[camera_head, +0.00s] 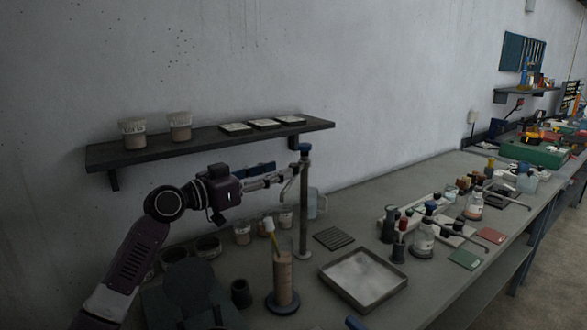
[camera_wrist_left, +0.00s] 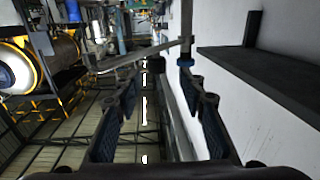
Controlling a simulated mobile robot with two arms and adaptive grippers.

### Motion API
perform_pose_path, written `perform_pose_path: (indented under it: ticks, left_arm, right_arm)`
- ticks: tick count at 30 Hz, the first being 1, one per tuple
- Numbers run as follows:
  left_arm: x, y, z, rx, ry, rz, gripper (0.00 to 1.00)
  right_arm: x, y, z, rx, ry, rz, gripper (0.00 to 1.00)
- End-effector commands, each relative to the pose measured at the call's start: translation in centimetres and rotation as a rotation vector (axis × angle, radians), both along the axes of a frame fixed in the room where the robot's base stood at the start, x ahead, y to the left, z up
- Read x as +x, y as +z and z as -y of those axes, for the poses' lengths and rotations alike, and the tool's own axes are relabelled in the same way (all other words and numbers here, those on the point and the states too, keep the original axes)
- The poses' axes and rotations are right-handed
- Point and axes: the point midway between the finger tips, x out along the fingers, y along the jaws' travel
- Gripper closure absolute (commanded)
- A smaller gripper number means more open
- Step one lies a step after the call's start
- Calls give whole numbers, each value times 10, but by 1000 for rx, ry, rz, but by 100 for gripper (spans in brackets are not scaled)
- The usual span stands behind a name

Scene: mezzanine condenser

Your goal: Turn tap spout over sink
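The tap (camera_head: 304,215) is a slim grey upright post with a blue top, standing on the bench. Its spout appears to come off near the top and bend downward on the left of the post. A shallow square metal basin (camera_head: 362,278), which looks like the sink, lies to the right in front of the post. My left gripper (camera_head: 292,172) is at the height of the tap's upper part, close to it. My right gripper is out of view.
A wall shelf (camera_head: 210,146) with jars and small trays hangs behind my left arm. A tall cylinder (camera_head: 283,280) stands in front of the tap. A slotted mat (camera_head: 334,238) lies beside the post. Bottles and clamps crowd the bench's right.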

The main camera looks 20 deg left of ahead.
Motion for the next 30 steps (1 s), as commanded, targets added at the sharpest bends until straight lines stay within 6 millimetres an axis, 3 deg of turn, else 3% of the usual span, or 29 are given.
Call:
perform_pose_path:
  ticks: [6,12,24,30]
  left_arm:
    - [30,5,21,-3,-2,-2,63]
    - [48,2,31,-1,0,-1,63]
    - [54,0,35,2,0,-1,63]
    - [53,0,35,1,0,-1,85]
  right_arm:
    - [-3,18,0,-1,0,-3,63]
    - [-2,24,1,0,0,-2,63]
    - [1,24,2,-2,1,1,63]
    - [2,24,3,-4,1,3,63]
